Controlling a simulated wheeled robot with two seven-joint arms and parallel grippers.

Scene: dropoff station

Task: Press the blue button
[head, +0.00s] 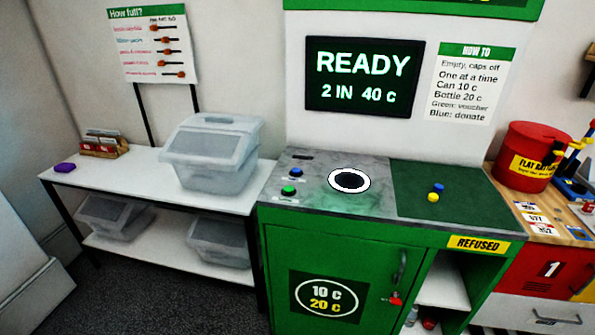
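The blue button (296,172) is a small round button on the grey speckled counter (310,199), near its back left. A green button (289,190) sits just in front of it, at the counter's left edge. Each has a small pale label too small to read. A round hole with a white rim (349,180) lies to the right of the buttons. The screen (364,76) above reads "READY 2 IN 40 c". Neither of my grippers shows in the head view, and nothing covers the blue button.
A white side table (140,178) with a lidded clear bin (210,155) stands left of the counter. A dark green mat (455,198) holds a blue and a yellow cap. A red bucket (528,155) stands farther right. The space above the counter is clear.

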